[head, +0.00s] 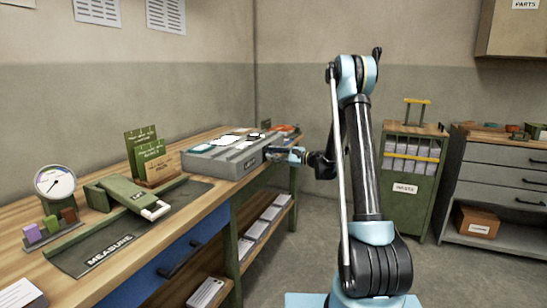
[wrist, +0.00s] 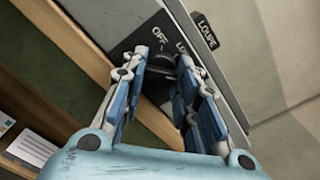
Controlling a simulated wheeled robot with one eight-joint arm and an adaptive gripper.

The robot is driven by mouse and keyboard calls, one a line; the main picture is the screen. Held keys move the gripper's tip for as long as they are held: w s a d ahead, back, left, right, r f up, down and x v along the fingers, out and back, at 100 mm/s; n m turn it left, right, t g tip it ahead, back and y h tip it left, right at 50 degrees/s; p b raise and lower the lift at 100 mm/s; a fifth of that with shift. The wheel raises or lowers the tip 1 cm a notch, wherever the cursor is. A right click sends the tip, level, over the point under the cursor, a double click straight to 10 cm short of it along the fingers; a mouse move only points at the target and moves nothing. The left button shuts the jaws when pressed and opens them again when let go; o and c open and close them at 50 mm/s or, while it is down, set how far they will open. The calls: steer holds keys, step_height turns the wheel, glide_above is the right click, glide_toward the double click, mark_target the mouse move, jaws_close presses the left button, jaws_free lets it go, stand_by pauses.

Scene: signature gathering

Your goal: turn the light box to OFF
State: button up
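The light box is the long grey box (head: 228,158) at the back end of the workbench in the head view, with pale sheets on its top. Its front panel fills the upper middle of the wrist view (wrist: 118,22). A dark round knob (wrist: 160,62) sits on that panel below a white OFF label; another label to its right is partly covered by a finger. My gripper (head: 299,155) is at the box's right end. In the wrist view my gripper (wrist: 163,60) has its fingers apart on either side of the knob; contact is unclear. The knob's pointer is hard to read.
A dark LOUPE tag (wrist: 206,31) sticks out at the box's edge. The floor right of the bench is clear around my arm.

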steer(key=shift+n, duration=0.4)
steer(key=n, duration=0.9)
steer(key=shift+s, duration=0.1)
steer(key=n, duration=0.5)
steer(key=shift+n, duration=0.4)
steer(key=n, duration=0.4)
steer(key=shift+d+n, duration=0.1)
steer(key=shift+n, duration=0.2)
steer(key=o, duration=1.1)
steer(key=shift+f, duration=0.1)
